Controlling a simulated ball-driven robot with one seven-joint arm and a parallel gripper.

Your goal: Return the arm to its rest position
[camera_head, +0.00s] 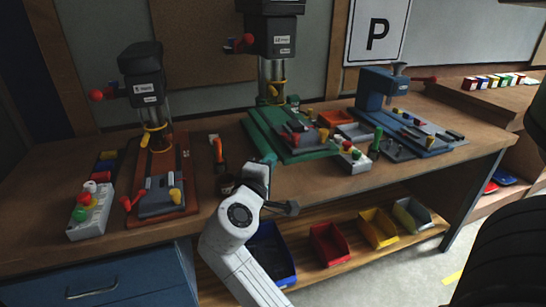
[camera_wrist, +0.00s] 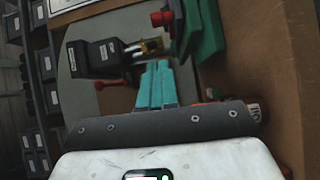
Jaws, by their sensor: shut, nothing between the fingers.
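My white arm rises from the bottom of the head view, in front of the workbench (camera_head: 340,195). My gripper (camera_head: 268,161) is at its end, with teal fingers over the bench's front part, near the green machine base. In the wrist view my gripper (camera_wrist: 158,68) shows its two teal fingers side by side, shut, with nothing between them. The fingers point toward a dark drill press head (camera_wrist: 100,55). Much of the lower arm is outside the head view.
A red-based drill press (camera_head: 146,90) stands left and a green-based one (camera_head: 277,40) in the middle. A blue machine (camera_head: 375,92) stands right. Control boxes (camera_head: 92,211) sit near the front edge. Below, a shelf holds a red bin (camera_head: 329,244) and a yellow bin (camera_head: 378,228).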

